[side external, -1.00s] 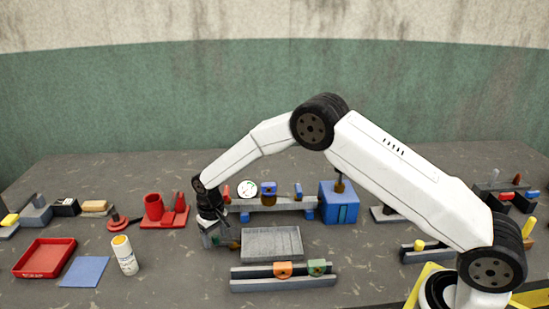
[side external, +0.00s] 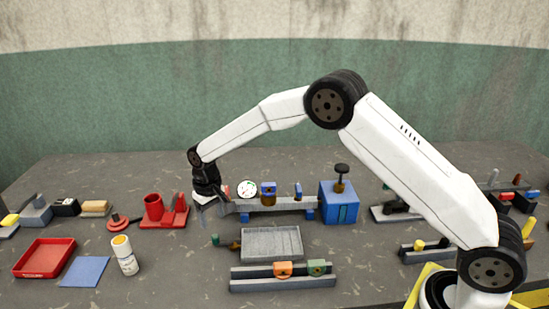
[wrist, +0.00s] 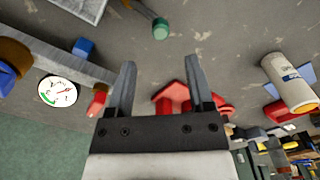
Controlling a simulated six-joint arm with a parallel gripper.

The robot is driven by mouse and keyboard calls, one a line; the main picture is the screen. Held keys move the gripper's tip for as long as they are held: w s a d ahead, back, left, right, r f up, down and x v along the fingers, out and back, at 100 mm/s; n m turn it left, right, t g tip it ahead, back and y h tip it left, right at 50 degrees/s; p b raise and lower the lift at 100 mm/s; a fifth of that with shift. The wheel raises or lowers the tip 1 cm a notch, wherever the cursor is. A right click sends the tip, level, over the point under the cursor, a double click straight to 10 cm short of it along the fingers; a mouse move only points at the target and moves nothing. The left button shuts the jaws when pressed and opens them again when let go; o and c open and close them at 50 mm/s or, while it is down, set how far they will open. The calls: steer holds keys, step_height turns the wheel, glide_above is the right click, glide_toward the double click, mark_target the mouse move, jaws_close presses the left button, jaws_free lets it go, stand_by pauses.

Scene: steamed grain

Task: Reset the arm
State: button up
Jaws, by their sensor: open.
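My gripper (side external: 214,212) is open and points down above the table, left of the grey bench with the gauge. In the wrist view its two fingers (wrist: 158,66) are apart with nothing between them. A small green-ended piece (side external: 215,240) lies on the table below my gripper, with a brown part beside it; the green end also shows in the wrist view (wrist: 160,28), beyond the fingers. The white dial gauge (side external: 247,189) stands close to the right of my gripper.
The blue box (side external: 339,203) with a black knob stands right of the bench. A grey tray (side external: 299,241) and an orange-and-green clamp rail (side external: 240,284) lie in front. A red holder (side external: 177,219), white bottle (side external: 125,258), blue mat (side external: 73,284) and red tray (side external: 65,269) are left.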

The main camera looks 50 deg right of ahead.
steer(key=shift+r, duration=0.2)
steer(key=shift+r, duration=0.1)
steer(key=s+d+r+t, duration=0.1)
steer(key=s+d, duration=0.2)
steer(key=s, duration=0.6)
steer(key=s+d+r, duration=0.2)
steer(key=s+d, duration=0.1)
steer(key=s, duration=0.6)
steer(key=s+d+r+t, duration=0.1)
steer(key=s+d, duration=0.1)
steer(key=s, duration=0.7)
steer(key=shift+d+r+t, duration=0.2)
steer(key=shift+d+t, duration=0.1)
steer(key=shift+d, duration=0.1)
steer(key=shift+o, duration=0.2)
